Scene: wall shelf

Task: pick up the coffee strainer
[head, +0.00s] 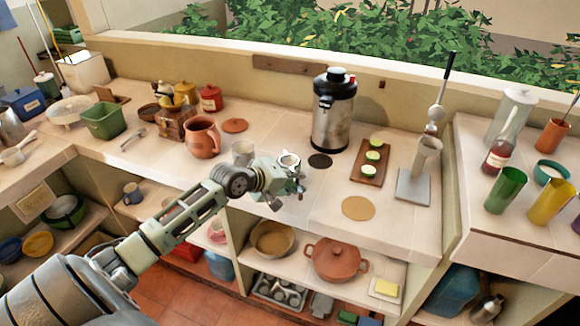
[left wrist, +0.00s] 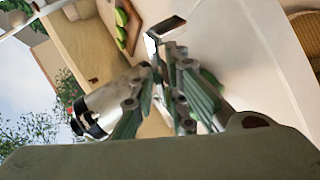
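I cannot pick out the coffee strainer with certainty. A small, pale, round-rimmed vessel (head: 289,160) shows just behind my left gripper on the counter in the head view and may be it; its lower part is hidden. My left gripper (head: 288,194) is above the counter's front edge, in front of that vessel. In the left wrist view its green-grey linkages (left wrist: 165,85) come close together, with a metal tip above them. I see nothing clearly held, and how far the fingers are apart is unclear. My right gripper is not in view.
A steel urn (head: 333,112) stands behind, with a board of green slices (head: 371,163) and a grey press-like stand (head: 415,186) to its right. A clay jug (head: 202,138) and a grey cup (head: 243,152) are left. A round tan mat (head: 358,208) lies near the front edge.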

